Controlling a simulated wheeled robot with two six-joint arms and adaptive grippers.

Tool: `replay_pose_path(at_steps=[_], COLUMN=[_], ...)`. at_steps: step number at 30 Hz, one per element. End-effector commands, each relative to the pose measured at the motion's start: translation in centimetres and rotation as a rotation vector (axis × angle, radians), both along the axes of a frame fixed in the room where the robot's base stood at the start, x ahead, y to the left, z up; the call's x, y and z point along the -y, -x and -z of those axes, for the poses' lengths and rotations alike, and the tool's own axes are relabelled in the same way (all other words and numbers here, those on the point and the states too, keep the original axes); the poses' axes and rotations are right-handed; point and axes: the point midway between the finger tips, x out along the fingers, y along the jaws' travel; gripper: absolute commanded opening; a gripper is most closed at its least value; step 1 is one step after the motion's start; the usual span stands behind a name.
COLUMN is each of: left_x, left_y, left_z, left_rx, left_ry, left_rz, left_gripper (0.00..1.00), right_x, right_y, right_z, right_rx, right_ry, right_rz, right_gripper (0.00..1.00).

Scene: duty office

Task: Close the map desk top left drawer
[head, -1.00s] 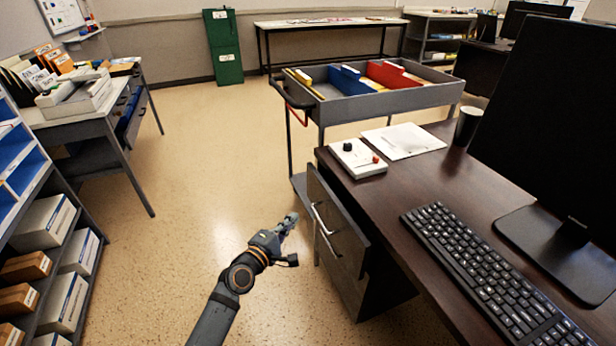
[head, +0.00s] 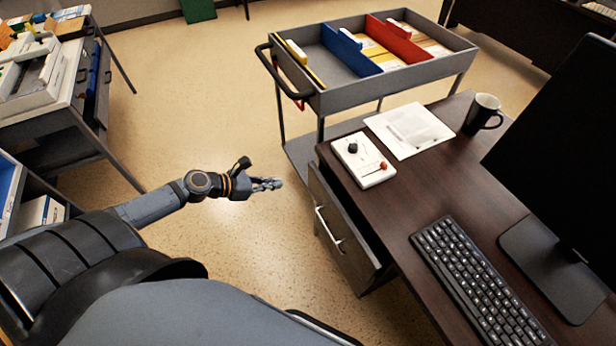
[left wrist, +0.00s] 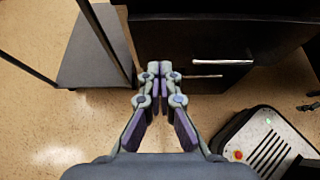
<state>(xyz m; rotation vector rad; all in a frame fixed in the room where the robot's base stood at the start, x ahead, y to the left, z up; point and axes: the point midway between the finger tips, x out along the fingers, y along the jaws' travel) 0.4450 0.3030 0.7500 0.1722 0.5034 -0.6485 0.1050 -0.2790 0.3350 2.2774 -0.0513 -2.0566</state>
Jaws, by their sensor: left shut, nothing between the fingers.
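The dark wooden desk (head: 395,215) stands at the right. Its top drawer (head: 338,228) at the left end is partly pulled out, with a gap behind its grey front and a pale bar handle. My left gripper (head: 278,183) is shut and empty, over the floor to the left of the drawer front and apart from it. In the left wrist view my left gripper's fingertips (left wrist: 160,72) meet in front of the dark drawer front (left wrist: 215,35); two bar handles show to their right.
A control box (head: 362,162), paper (head: 410,130), mug (head: 482,112), keyboard (head: 475,275) and monitor (head: 565,160) are on the desk. A grey cart (head: 400,85) with folders stands behind it. A side table (head: 62,85) is at the left. Floor between is clear.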

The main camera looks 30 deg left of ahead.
Motion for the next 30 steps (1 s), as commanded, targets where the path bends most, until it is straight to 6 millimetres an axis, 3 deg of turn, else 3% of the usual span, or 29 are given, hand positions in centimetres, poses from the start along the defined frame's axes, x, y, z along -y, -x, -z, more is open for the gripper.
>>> replay_pose_path(at_steps=[1,12,18,30], left_x=[0.4,4.3,6.1,6.7], left_y=[-0.7,-5.7,-7.9,-8.7], left_z=[1.1,4.1,4.0,4.1], left_rx=[0.006,0.005,0.003,0.0], left_ry=[0.0,0.006,0.002,-0.002], left_rz=[-0.002,-0.005,-0.002,-0.001], left_gripper=[0.0,0.0,0.0,0.0], right_x=[0.0,-0.1,-0.1,-0.1], right_y=[0.0,0.0,0.0,0.0], right_z=[1.6,3.6,3.6,3.6], right_rx=[0.0,-0.001,-0.001,0.0], right_ry=[0.0,-0.001,-0.001,-0.001], right_rz=[0.0,0.0,0.001,0.001], right_gripper=[0.81,0.81,0.81,0.81])
